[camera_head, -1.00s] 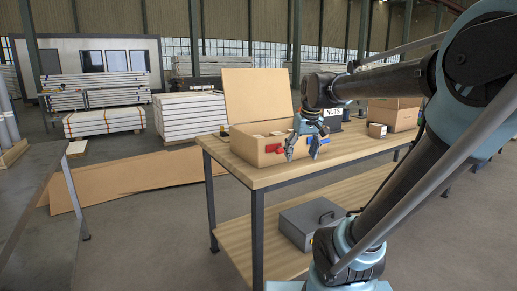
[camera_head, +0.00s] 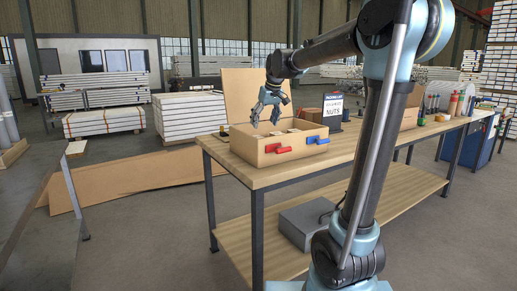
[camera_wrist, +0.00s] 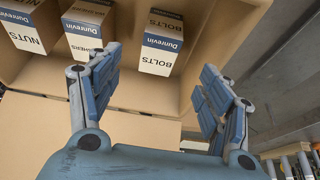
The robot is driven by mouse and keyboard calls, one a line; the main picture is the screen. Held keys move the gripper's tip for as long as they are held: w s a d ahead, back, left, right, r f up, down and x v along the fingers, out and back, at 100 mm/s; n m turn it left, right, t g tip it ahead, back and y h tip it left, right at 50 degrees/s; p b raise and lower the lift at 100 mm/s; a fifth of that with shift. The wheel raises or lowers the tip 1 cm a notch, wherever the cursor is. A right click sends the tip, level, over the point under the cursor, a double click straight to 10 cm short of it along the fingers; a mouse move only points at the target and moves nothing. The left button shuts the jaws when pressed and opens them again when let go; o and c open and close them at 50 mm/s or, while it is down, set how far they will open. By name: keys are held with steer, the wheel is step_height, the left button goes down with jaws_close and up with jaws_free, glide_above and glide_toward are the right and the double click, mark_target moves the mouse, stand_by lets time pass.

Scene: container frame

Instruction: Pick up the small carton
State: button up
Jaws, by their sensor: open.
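Small cartons stand in an open cardboard box (camera_head: 258,155) on the workbench. In the wrist view they are a BOLTS carton (camera_wrist: 160,45), a WASHERS carton (camera_wrist: 85,28) and a NUTS carton (camera_wrist: 24,32), with blue Dunrevin bands. My gripper (camera_head: 266,119) is open above the left part of the box, its fingers pointing down. In the wrist view the gripper (camera_wrist: 158,68) shows nothing between its fingers, with the BOLTS carton just beyond the gap. The box walls partly hide the cartons in the head view.
The raised flap (camera_head: 245,90) stands behind. A grey case (camera_head: 303,222) sits on the lower shelf (camera_head: 240,240). The bench front strip is clear.

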steer(key=x, duration=0.8)
steer(key=shift+f, duration=0.1)
steer(key=shift+w+x, duration=0.15)
steer(key=shift+x, duration=1.15)
steer(key=shift+w+x, duration=0.15)
steer(key=shift+x, duration=1.2)
steer(key=shift+a, duration=0.1)
steer(key=c, duration=1.4)
